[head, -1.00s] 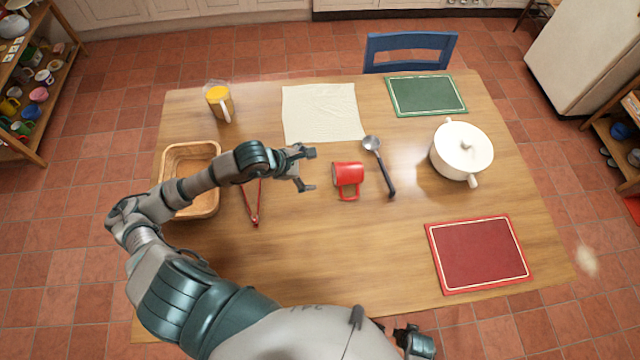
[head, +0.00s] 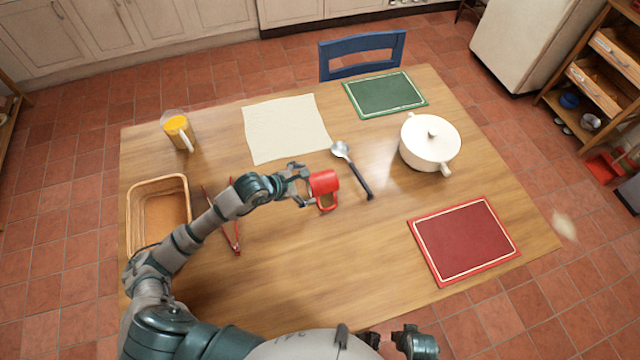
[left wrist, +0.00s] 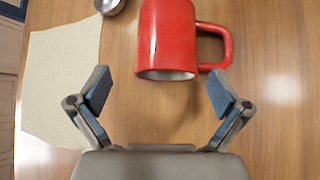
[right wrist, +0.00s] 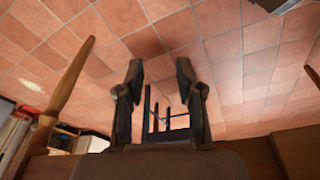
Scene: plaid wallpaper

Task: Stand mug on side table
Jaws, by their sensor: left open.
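A red mug (head: 325,185) lies on its side on the wooden table (head: 300,270), its open end toward my left gripper and its handle toward the table's front. My left gripper (head: 300,184) is open at the mug's mouth. In the left wrist view the red mug (left wrist: 167,40) lies just beyond the gap between the spread fingertips (left wrist: 160,90), and neither finger visibly grips it. My right gripper (right wrist: 160,75) is open and empty, with floor tiles behind it. I cannot make out a separate side table.
A spoon (head: 352,170) lies right of the mug, with a white lidded pot (head: 430,144) farther right. Red tongs (head: 233,236) and a basket (head: 130,215) are left. A cloth (head: 285,128), a yellow-filled jug (head: 177,130), a green mat (head: 385,94) and a red mat (head: 464,240) also lie around.

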